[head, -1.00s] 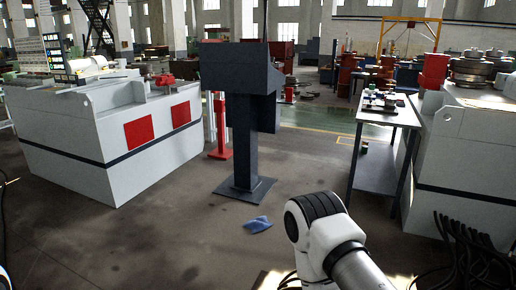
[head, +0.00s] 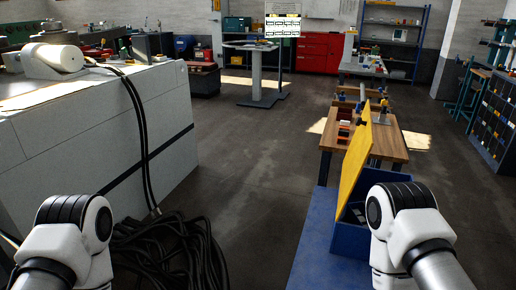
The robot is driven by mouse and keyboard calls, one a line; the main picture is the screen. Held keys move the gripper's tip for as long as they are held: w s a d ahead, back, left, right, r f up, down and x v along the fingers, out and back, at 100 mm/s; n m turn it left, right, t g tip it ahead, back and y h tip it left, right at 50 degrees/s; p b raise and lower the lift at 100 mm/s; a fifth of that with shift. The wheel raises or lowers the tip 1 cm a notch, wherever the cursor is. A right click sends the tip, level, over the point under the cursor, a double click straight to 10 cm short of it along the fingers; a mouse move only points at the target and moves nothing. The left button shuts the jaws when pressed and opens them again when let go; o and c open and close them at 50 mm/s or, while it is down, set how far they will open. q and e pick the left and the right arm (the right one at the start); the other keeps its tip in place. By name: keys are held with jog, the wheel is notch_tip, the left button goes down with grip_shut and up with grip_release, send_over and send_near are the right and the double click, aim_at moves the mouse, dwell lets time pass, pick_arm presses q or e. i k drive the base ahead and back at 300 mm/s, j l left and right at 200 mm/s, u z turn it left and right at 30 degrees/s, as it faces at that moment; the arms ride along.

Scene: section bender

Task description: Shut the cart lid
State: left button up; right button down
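The cart is blue (head: 310,245) and stands at the lower right of the head view. Its yellow lid (head: 352,165) is raised, standing nearly upright and leaning slightly. A blue bin-like part (head: 362,240) shows under and to the right of the lid, with its contents mostly hidden behind my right arm. Joints of my left and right arms show at the bottom left and bottom right. Neither gripper is in the picture, so what they hold or touch cannot be seen.
A wooden workbench (head: 390,140) with small tools stands just beyond the cart. A large white machine (head: 100,140) fills the left, with a heap of black cables (head: 165,255) on the floor before it. The middle floor is clear. Red cabinets (head: 320,52) stand at the back.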

aim_at(360, 149)
jog(key=i+j+z, duration=0.2)
jog(key=j+z, duration=0.2)
jog(key=i+j+z, duration=0.15)
jog(key=j+z, duration=0.3)
jog(key=i+j+z, duration=0.1)
jog(key=j+z, duration=0.3)
jog(key=l, duration=0.1)
